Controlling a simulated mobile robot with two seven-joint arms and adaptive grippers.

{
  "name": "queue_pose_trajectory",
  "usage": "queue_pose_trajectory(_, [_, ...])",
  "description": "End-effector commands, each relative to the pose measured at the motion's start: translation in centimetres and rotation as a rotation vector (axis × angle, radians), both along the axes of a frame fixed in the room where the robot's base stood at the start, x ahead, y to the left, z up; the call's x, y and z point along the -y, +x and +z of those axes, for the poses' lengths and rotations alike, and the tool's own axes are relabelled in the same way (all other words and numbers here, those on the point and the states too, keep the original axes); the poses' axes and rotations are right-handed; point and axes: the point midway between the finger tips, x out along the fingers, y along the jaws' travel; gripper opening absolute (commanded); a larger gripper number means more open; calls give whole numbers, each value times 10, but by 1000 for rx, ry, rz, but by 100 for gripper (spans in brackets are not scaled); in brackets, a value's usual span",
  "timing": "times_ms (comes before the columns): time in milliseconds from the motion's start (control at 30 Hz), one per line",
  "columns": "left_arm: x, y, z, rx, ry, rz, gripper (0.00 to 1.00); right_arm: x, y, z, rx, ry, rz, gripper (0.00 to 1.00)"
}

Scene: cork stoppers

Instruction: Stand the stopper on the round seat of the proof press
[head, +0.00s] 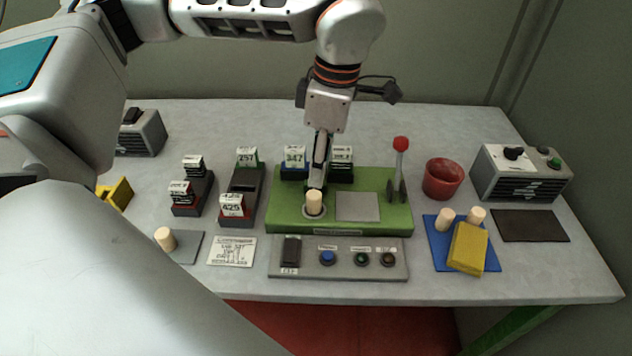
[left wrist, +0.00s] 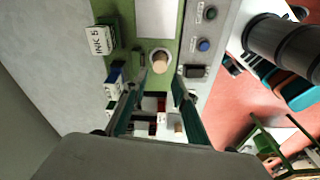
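A pale cork stopper (head: 314,203) stands upright on the round seat (head: 305,213) of the green proof press (head: 285,216). In the left wrist view the stopper (left wrist: 160,63) shows end-on inside the pale ring of the seat. My left gripper (head: 318,185) is just above and behind the stopper in the head view. In the left wrist view its two fingers (left wrist: 161,77) are spread, with visible gaps between them and the stopper. My right gripper is not in view.
A lever with a red knob (head: 400,144) rises at the press's right. A red cup (head: 443,179) and a blue mat (head: 437,250) with two stoppers and a yellow block (head: 467,247) lie further right. Another stopper (head: 165,239) stands left. A button panel (head: 340,270) lies in front.

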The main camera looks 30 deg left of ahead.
Motion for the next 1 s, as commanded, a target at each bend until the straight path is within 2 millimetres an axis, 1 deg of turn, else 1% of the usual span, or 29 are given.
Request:
queue_pose_trajectory(33, [1, 1, 9, 2, 0, 1, 27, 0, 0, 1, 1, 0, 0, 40])
queue_pose_trajectory(100, [2, 1, 17, 2, 0, 1, 27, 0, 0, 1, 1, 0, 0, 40])
queue_pose_trajectory(200, [3, 1, 25, 0, 0, 1, 27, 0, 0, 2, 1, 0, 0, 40])
queue_pose_trajectory(300, [3, 1, 29, -1, 0, 1, 27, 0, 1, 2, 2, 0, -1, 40])
queue_pose_trajectory(1000, [3, 1, 29, -1, 0, 0, 27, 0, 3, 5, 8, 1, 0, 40])
